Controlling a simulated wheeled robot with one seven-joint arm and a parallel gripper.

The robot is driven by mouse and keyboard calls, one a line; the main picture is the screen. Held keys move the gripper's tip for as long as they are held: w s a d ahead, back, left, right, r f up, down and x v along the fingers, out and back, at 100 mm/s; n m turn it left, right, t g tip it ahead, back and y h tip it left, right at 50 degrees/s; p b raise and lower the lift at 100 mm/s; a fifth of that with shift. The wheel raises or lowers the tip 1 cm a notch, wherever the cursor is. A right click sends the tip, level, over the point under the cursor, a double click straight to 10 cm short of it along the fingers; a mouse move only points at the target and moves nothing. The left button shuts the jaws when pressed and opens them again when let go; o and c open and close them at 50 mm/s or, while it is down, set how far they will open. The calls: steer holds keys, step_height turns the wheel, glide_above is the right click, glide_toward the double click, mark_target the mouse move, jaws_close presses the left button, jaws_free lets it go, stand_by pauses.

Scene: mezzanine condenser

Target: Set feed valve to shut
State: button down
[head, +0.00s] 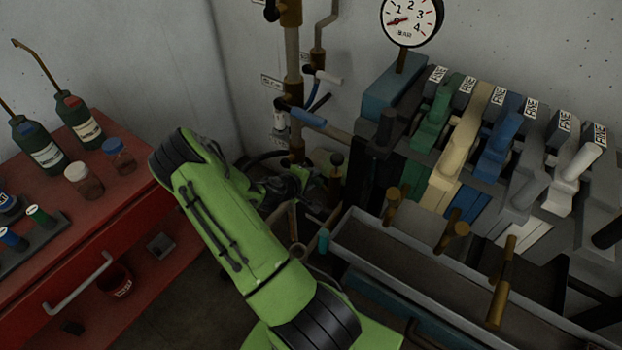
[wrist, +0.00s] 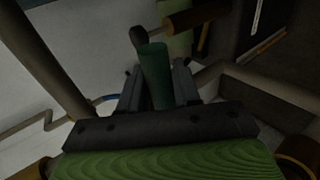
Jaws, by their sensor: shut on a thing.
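My gripper (wrist: 157,88) is shut on a dark green lever handle (wrist: 154,66), which stands up between its two fingers in the wrist view. No label shows on this handle, so I cannot read which valve it is or its setting. In the head view my gripper (head: 295,188) is at the pipework near the wall corner, partly hidden behind my green arm. The held handle cannot be made out clearly there.
A blue-handled valve (head: 306,117) and brown pipes (head: 292,60) stand behind my gripper. A bank of coloured levers (head: 470,130) and a grey trough (head: 420,265) lie to the right. A red bench (head: 110,240) with bottles stands to the left.

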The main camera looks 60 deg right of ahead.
steer(key=shift+f, duration=0.15)
steer(key=c, duration=0.9)
jaws_free()
steer(key=shift+c, duration=0.2)
steer(key=p+v, duration=0.1)
steer(key=v, duration=1.4)
steer(key=shift+a+r+p, duration=0.25)
steer(key=shift+r+p, duration=0.1)
